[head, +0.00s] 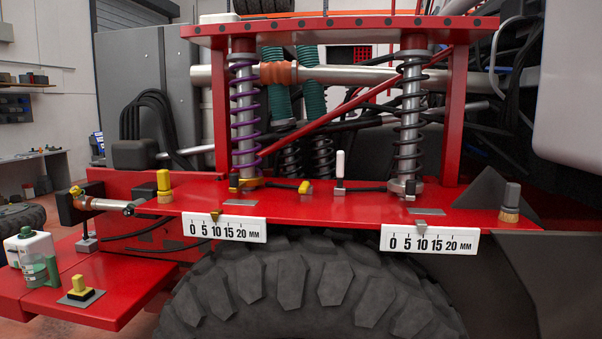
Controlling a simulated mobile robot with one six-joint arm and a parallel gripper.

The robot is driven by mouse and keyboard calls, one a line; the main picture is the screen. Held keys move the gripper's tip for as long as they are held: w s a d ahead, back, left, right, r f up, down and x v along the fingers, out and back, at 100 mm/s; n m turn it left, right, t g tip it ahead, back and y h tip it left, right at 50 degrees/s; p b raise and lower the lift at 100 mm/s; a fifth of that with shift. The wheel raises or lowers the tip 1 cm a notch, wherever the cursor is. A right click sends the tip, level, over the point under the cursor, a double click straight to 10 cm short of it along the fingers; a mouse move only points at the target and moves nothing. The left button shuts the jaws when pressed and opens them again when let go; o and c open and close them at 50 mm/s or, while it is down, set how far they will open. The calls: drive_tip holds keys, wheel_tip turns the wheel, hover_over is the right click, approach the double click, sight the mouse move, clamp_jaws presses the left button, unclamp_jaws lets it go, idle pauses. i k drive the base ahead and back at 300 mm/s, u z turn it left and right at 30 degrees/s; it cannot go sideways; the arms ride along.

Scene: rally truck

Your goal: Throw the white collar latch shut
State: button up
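A small upright lever with a white handle (340,163) stands on the red shelf (330,205), between two coil-spring shock absorbers. It is the only white latch-like part that I see, and its handle points straight up. A dark cable or rod runs along the shelf past its base. The left shock has a purple spring (243,115) and a yellowish ring at its foot. My gripper is not in view.
A red overhead beam (340,32) and red posts frame the shocks. Bottles (38,262) stand at lower left.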

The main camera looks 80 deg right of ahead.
sight(341, 153)
drive_tip(key=u, duration=0.7)
drive_tip(key=k, duration=1.9)
drive_tip(key=z, duration=1.2)
